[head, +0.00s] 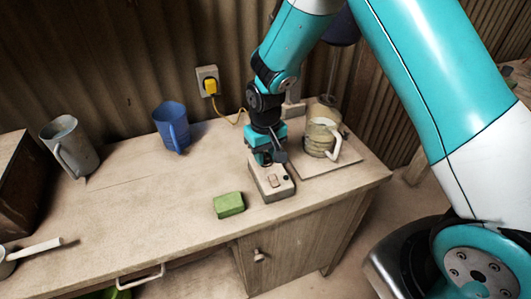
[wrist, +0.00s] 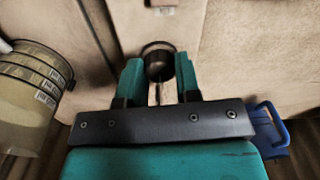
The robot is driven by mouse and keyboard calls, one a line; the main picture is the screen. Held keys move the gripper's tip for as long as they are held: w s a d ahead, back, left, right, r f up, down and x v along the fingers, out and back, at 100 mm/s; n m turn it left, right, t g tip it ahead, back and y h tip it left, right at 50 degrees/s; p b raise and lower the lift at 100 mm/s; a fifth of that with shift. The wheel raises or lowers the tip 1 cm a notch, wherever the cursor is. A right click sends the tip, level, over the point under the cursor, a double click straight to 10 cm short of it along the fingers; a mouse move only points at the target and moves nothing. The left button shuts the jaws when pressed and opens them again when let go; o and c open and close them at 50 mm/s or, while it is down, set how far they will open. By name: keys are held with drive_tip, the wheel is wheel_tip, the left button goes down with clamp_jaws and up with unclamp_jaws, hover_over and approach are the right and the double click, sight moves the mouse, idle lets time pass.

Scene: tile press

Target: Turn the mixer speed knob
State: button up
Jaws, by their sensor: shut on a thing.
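The mixer's pale control box (head: 271,187) stands near the front edge of the workbench, with small switches on its top. In the wrist view, the dark round speed knob (wrist: 158,65) sits between the two teal fingers. My gripper (wrist: 158,78) is shut on the knob from above. In the head view my gripper (head: 265,157) reaches down over the back part of the box and largely hides the knob. The mixing jug (head: 321,137), pale with a light handle, stands right of the box and also shows at the left of the wrist view (wrist: 25,95).
A green sponge (head: 229,205) lies just left of the box. A blue jug (head: 172,126) and a grey jug (head: 69,146) stand farther left. A yellow plug (head: 210,86) with its cord is on the back wall. The left-middle bench top is clear.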

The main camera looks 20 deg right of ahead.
drive_tip(key=o, duration=0.9)
wheel_tip(320, 180, up, 18)
drive_tip(key=shift+f+b, duration=0.25)
drive_tip(key=shift+b, duration=0.65)
drive_tip(key=s+a+r+n+y, duration=0.1)
drive_tip(key=s+n, duration=0.1)
drive_tip(key=s, duration=0.6)
drive_tip(key=s+a+r+n+y, duration=0.1)
drive_tip(key=s+a+r+n, duration=0.1)
drive_tip(key=s, duration=0.6)
drive_tip(key=s+a+r+n+y, duration=0.1)
drive_tip(key=s+y, duration=0.1)
drive_tip(key=s, duration=0.6)
drive_tip(key=shift+s+a+r+n, duration=0.15)
drive_tip(key=shift+s+a+n, duration=0.15)
drive_tip(key=shift+s+n, duration=0.1)
